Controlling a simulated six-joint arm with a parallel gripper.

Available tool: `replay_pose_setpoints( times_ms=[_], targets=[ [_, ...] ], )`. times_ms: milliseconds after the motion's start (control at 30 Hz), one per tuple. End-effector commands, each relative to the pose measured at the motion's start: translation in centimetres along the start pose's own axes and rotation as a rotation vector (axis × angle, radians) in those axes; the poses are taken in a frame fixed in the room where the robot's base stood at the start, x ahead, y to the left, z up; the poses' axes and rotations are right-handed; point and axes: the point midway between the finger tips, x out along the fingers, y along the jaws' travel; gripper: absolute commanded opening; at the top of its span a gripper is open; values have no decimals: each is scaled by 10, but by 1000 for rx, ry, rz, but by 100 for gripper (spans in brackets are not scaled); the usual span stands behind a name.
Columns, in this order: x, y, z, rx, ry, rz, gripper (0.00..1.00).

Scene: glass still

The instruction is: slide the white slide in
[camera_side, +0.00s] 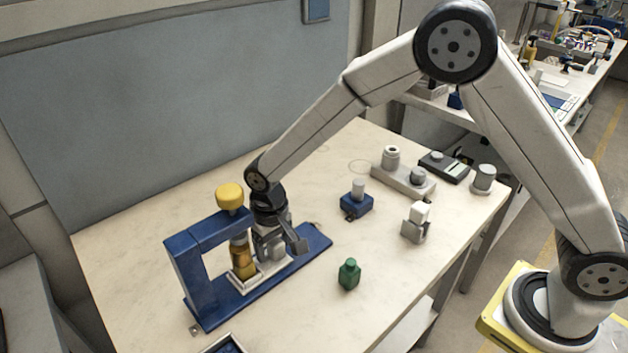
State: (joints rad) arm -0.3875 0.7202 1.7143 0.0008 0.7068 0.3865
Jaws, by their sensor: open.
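A blue frame (192,268) with a yellow knob (230,196) on top stands on a blue base at the left of the table. Under its arm is an amber bottle (241,260). The bottle appears to stand on the pale slide (262,279), which lies on the blue base and extends to the right. My gripper (277,249) is open and low over the slide's right part, just right of the bottle. A light grey block shows between or behind the fingers. I cannot tell whether the fingers touch it.
A green bottle (349,274) stands right of the frame. A blue block with a pale peg (356,204), a grey holder with a white block (415,226) and a grey two-post fixture (403,177) stand farther right. A dark-lined tray (223,345) is at the front edge.

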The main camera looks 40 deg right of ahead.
Motion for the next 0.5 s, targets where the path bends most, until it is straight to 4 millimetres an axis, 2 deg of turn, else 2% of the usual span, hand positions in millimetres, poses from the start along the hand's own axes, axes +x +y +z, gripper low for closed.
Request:
replay_pose_setpoints(
  times_ms=[500],
  targets=[
    [-60,-1,0,0,4,-2,79]
  ],
)
